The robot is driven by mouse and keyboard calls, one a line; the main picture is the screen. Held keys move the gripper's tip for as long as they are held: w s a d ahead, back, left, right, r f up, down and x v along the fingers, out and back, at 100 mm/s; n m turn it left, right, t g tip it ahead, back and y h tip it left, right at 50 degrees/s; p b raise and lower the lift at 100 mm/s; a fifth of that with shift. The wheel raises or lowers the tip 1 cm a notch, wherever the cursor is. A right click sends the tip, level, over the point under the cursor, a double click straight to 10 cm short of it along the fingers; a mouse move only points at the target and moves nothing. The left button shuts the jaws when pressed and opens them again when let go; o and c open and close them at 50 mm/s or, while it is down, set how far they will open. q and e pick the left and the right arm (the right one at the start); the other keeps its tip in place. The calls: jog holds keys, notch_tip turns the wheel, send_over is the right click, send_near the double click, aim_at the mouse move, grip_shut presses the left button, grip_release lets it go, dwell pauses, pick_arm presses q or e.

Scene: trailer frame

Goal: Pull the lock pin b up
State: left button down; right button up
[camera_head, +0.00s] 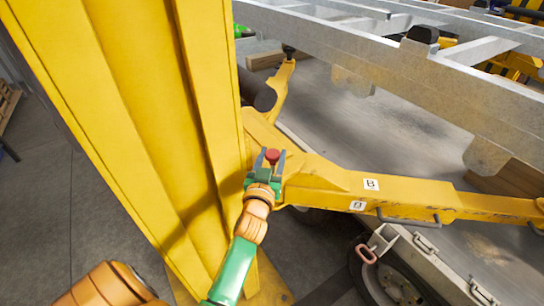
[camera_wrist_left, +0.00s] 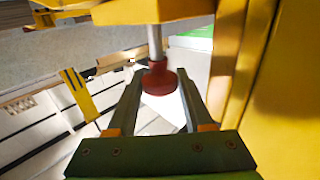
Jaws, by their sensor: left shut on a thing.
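The lock pin b has a round red knob (camera_head: 272,156), seen in the head view at the yellow frame arm (camera_head: 320,182) that bears "B" labels. In the left wrist view the red knob (camera_wrist_left: 161,78) sits on a pale metal rod that runs into a yellow part. My left gripper (camera_head: 267,162) is at the knob, with one finger on each side of it. In the wrist view the gripper (camera_wrist_left: 158,90) is shut on the knob, though the exact contact is hard to see. My right gripper is not in view.
A tall yellow column (camera_head: 165,130) stands close to the left of my left arm. Grey metal trailer beams (camera_head: 430,75) cross the upper right. A wheel (camera_head: 385,280) and a metal handle (camera_head: 408,218) lie to the lower right. Open floor shows at the far left.

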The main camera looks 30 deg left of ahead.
aim_at(271, 161)
pick_arm(q)
jog(key=shift+r, duration=0.2)
jog(key=shift+c, duration=2)
grip_release()
jog(key=shift+w, duration=0.15)
jog(key=shift+o, duration=0.6)
jog(key=shift+w+a+f, duration=0.2)
jog(key=shift+w+f, duration=0.05)
jog(key=b+v, duration=0.1)
jog(key=v, duration=0.5)
jog(key=shift+s+d+f+b, duration=0.15)
jog(key=shift+s+b, duration=0.1)
jog(key=shift+b, duration=0.15)
jog(key=shift+s+d+r, duration=0.1)
jog(key=shift+s+r, duration=0.1)
jog(key=shift+s, duration=0.15)
jog(key=shift+f, duration=0.15)
